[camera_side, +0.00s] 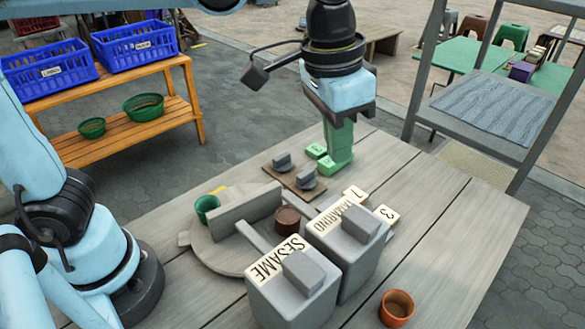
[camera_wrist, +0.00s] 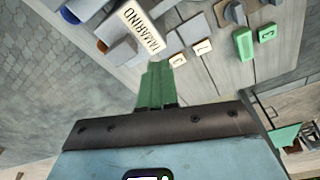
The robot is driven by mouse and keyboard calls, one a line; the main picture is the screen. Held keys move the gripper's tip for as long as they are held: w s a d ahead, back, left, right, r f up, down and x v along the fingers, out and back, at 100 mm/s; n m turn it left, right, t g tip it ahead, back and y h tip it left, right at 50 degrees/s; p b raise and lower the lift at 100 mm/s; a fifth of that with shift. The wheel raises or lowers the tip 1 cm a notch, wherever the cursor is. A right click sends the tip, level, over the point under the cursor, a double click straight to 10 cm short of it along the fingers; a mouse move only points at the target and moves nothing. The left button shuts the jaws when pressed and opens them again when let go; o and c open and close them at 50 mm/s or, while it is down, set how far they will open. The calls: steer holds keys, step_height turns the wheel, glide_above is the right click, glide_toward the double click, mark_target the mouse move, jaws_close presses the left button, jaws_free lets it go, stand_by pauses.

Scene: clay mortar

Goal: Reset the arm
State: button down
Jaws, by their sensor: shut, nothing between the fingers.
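My gripper (camera_side: 341,152) points down over the far side of the wooden table, its green fingers shut and empty. In the side view the fingertips are close to two green tiles (camera_side: 316,151); I cannot tell whether they touch. The wrist view shows the shut fingers (camera_wrist: 158,72) in front of two cream number tiles (camera_wrist: 190,53), with the green tiles (camera_wrist: 243,43) to the right. The grey lidded box marked TAMARIND (camera_side: 345,248) and the one marked SESAME (camera_side: 292,297) stand nearer the side camera, lids on.
A round grey board (camera_side: 225,262) carries a green cup (camera_side: 206,208), an upright grey slab (camera_side: 245,211) and a brown cup (camera_side: 287,220). A small board with two grey-handled pieces (camera_side: 306,180) lies behind. An orange cup (camera_side: 397,308) stands in front. The table's right side is clear.

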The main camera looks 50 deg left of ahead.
steer(key=s+a+f+n+t, duration=0.1)
steer(key=a+f+n+t, duration=0.1)
steer(key=a, duration=0.7)
steer(key=s+a+f+n+t, duration=0.2)
steer(key=a+f, duration=0.4)
steer(key=a, duration=0.3)
steer(key=shift+a+f+n+t+y, duration=0.15)
steer(key=shift+n+t+y, duration=0.2)
steer(key=shift+t, duration=0.55)
